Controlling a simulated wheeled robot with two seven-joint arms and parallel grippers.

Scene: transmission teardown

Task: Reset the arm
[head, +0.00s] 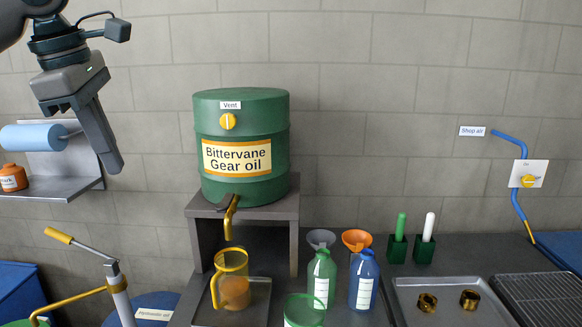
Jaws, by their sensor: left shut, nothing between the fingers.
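My left gripper (108,152) hangs at the upper left, fingers together and empty, pointing down. It is in the air in front of the wall, left of the green gear oil drum (242,180), and touches nothing that I can see. A blue roll (32,137) and a shelf (85,184) show behind and left of it. My right gripper does not show.
A jug (233,290) holding amber liquid stands under the drum's spout. Green (321,282) and blue (364,280) bottles, with grey and orange funnels behind, stand to its right. A metal tray (450,310) holds two brass rings. A pump handle (80,245) rises at lower left.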

